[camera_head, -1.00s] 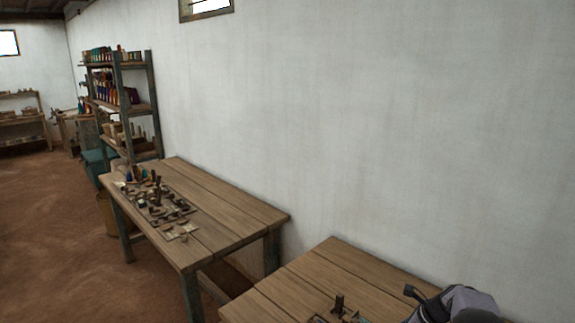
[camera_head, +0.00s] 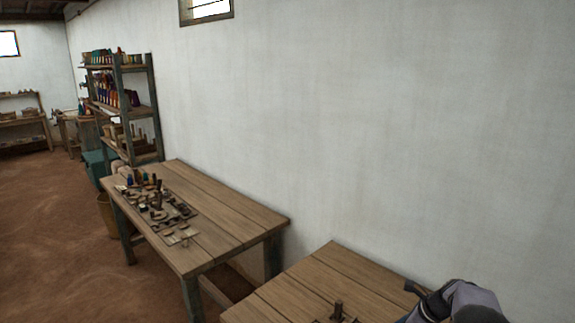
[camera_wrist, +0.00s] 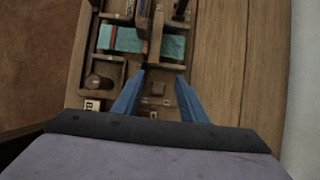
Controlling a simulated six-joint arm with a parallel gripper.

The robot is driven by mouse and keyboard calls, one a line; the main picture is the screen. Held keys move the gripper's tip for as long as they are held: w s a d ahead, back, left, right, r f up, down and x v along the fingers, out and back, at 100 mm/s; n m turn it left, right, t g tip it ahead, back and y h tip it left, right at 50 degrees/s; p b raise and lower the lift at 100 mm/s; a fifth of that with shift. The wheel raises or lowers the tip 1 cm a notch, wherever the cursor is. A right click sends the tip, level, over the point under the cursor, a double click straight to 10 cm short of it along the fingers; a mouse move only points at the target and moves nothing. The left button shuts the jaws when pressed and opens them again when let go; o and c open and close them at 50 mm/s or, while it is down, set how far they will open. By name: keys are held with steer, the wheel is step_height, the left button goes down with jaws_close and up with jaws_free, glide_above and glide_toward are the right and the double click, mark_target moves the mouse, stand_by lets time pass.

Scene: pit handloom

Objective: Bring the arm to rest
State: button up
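My gripper (camera_wrist: 158,95) shows in the wrist view with its two blue fingers apart and nothing between them. It points down over a wooden compartment tray (camera_wrist: 112,60) on a table (camera_wrist: 225,60). How high the fingertips are above the tray I cannot tell. In the head view, part of my arm shows at the lower right over the near table (camera_head: 325,275); the fingers are hidden there.
The tray holds teal pieces (camera_wrist: 120,39) and a dark wooden knob (camera_wrist: 99,80). A second table (camera_head: 225,222) with small tools stands farther left, before a shelf rack (camera_head: 155,108). A white wall (camera_head: 350,130) runs behind the tables.

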steer(key=s+a+r+n+g+h+b, duration=0.1)
steer(key=s+a+r+n+g, duration=0.15)
steer(key=s+a+n, duration=0.4)
steer(key=s+a+r+n+g+h+b, duration=0.1)
steer(key=s+a+r+n, duration=0.3)
steer(key=s+a+n, duration=0.3)
steer(key=s+a+n+h+b, duration=0.1)
steer(key=s+a+n+h, duration=0.15)
steer(key=s+n, duration=1.45)
steer(key=s+f+m+b, duration=0.3)
steer(key=f+b, duration=1.1)
steer(key=shift+a+f+g, duration=0.3)
steer(key=shift+a+g, duration=0.05)
steer(key=shift+m, duration=0.25)
steer(key=shift+r+p, duration=1)
